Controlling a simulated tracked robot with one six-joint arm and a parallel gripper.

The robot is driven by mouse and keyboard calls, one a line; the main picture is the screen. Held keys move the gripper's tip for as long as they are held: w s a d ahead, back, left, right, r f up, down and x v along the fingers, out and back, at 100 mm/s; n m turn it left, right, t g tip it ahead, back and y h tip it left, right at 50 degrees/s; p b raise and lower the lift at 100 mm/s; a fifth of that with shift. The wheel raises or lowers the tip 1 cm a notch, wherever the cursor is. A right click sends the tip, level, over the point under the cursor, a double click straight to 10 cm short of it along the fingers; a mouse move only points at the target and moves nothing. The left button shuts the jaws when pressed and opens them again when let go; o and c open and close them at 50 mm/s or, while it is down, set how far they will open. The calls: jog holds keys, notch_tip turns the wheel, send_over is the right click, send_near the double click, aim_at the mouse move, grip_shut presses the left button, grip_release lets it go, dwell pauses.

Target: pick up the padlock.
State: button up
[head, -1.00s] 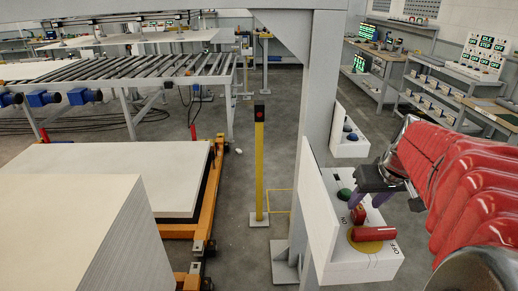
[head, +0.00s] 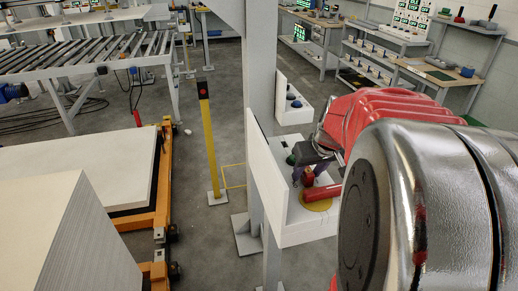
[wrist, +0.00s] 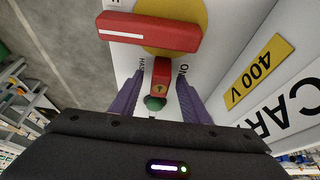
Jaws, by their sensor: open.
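The padlock (wrist: 161,76) is a small red block with a brass keyhole face, beside the yellow disc (wrist: 205,14) on the white switch box. In the head view the padlock (head: 308,177) is partly hidden by my gripper. My gripper (wrist: 159,84) is open; its two purple fingers reach down on either side of the padlock, with gaps showing in the wrist view. It also shows in the head view (head: 310,170). I cannot tell how far the fingertips are from the box surface.
A red switch handle (wrist: 150,32) lies across the yellow disc close to the padlock. A green button (wrist: 155,103) sits on the padlock's other side. A white upright panel (wrist: 285,95) with a 400 V label borders the box. A grey post (head: 260,70) stands behind.

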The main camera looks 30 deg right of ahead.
jog(key=shift+c, duration=0.4)
grip_shut()
dwell(0.4)
